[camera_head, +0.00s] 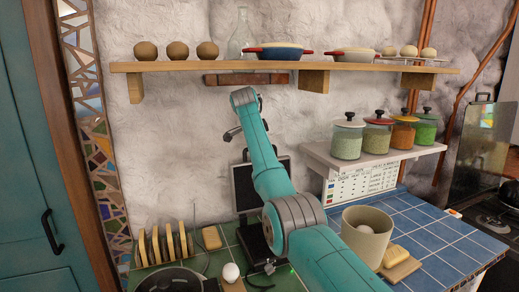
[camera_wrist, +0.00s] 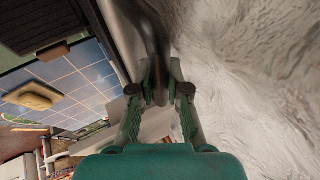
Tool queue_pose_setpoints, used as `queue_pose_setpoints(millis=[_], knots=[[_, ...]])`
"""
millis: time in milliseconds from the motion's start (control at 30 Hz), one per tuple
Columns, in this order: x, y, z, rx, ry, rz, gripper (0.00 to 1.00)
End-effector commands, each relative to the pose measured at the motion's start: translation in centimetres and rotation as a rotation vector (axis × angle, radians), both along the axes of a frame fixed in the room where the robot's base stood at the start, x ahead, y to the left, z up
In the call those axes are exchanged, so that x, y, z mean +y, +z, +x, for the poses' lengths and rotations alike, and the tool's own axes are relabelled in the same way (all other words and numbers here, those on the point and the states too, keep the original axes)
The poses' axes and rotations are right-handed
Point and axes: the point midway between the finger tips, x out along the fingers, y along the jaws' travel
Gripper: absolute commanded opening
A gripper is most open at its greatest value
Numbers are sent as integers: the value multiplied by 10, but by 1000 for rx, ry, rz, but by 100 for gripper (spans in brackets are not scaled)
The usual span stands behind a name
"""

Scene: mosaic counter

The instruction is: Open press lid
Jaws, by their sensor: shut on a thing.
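The press (camera_head: 256,238) is a dark appliance standing on the green tiles, partly hidden behind my arm. Its lid (camera_head: 243,188) stands steeply raised near the wall, with its dark face toward the head camera. My gripper (camera_wrist: 160,88) is shut on a dark curved bar, which looks like the lid's handle (camera_wrist: 152,38). In the head view, my wrist is above the lid, and the grip itself is hidden.
A wooden shelf (camera_head: 220,66) with bowls and a glass bottle hangs above my wrist. A toast rack (camera_head: 163,245), a pan (camera_head: 170,280) and an egg (camera_head: 231,272) are left of the press. A beige pot (camera_head: 366,237) stands right of my arm. The rough wall is close to my gripper.

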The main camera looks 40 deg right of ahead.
Motion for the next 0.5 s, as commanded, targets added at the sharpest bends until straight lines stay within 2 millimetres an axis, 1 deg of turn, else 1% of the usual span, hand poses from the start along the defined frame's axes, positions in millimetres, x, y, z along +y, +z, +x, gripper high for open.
queue_pose_setpoints(millis=[133,167,200,233,267,500], knots=[[0,1,0,-1,0,-2,0],[0,1,0,-1,0,-2,22],[0,1,0,-1,0,-2,32],[0,1,0,-1,0,-2,40],[0,1,0,-1,0,-1,41],[0,0,0,-1,0,0,41]])
